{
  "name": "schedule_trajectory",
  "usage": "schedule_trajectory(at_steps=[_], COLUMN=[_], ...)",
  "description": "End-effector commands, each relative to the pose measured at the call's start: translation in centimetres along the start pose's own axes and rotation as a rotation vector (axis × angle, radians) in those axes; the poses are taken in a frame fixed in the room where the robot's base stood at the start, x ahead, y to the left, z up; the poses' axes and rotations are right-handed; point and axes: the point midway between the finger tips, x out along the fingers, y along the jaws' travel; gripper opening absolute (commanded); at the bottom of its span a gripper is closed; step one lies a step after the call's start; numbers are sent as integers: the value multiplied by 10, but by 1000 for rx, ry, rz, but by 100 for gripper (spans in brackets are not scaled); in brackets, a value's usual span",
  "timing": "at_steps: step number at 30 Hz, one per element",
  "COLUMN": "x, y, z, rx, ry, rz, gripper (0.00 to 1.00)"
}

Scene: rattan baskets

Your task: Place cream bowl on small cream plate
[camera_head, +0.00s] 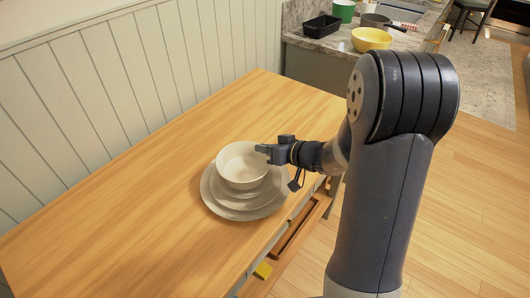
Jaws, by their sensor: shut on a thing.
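The cream bowl (238,166) is over a stack of cream plates on the wooden table. The small cream plate (215,188) shows as the upper plate under the bowl, with a larger plate (208,198) below it. My gripper (266,151) is at the bowl's right rim and shut on it. The bowl looks roughly upright. I cannot tell whether its base touches the small plate or is slightly above it. The fingertips are too small to see clearly.
The wooden table (130,215) is clear around the plates. A panelled wall (110,85) runs along its left side. An open drawer (300,228) is at the table's right edge. A counter at the back holds a yellow bowl (371,39), a black container (321,26) and a green container (343,11).

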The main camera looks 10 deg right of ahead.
Motion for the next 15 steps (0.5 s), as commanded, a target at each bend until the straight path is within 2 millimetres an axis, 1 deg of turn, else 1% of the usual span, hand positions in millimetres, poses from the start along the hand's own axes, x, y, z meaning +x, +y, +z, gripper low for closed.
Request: schedule_trajectory(at_steps=[3, 5, 15], x=[5, 6, 7], y=[4, 6, 6], z=[10, 13, 15], rx=[3, 1, -1], ry=[1, 1, 3], rz=[-2, -1, 0], gripper=[0, 0, 0])
